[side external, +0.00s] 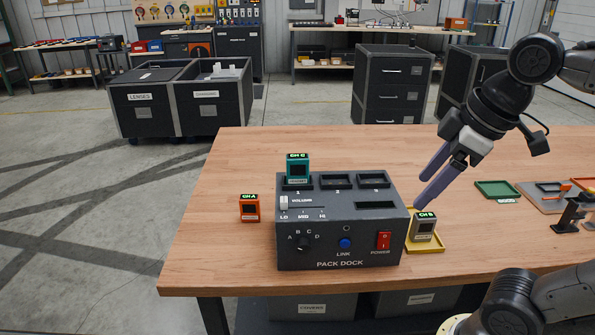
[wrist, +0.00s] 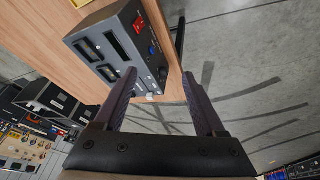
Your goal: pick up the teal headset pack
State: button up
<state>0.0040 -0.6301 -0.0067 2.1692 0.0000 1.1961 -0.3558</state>
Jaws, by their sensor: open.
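The teal headset pack (side external: 298,168), with a lit label that seems to read CH C, stands upright in the back left slot of the dark grey pack dock (side external: 342,252). My gripper (side external: 421,193) is open and empty. It is above and to the right of the dock, well apart from the teal pack. In the wrist view, the dock (wrist: 92,28) lies beyond the fingers of my gripper (wrist: 158,73), mostly left of centre. I cannot make out the teal pack in that view.
An orange pack (side external: 250,208) stands left of the dock. A grey pack (side external: 423,227) stands in a yellow tray (side external: 428,250) at the dock's right, below my fingertips. A green tray (side external: 497,189) and small fixtures lie farther right. The wooden table (side external: 236,160) is clear behind the dock.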

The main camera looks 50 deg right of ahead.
jog(key=w+d+r+n+g, duration=0.1)
jog(key=w+r+n, duration=0.1)
jog(key=w+r, duration=0.45)
jog(key=w+r+n+g, duration=0.15)
jog(key=w+r, duration=0.25)
jog(key=w, duration=0.5)
jog(key=n+g, duration=0.2)
send_over(297, 168)
jog(key=d, duration=0.1)
notch_tip(297, 168, down, 8)
jog(key=shift+m, duration=0.25)
notch_tip(297, 168, down, 9)
jog(key=shift+w+d+r, duration=0.1)
jog(key=shift+d, duration=0.05)
jog(key=shift+w+f, duration=0.2)
jog(key=shift+f, duration=1.15)
jog(key=shift+w+f, duration=0.15)
jog(key=shift+f, duration=1.2)
grip_shut()
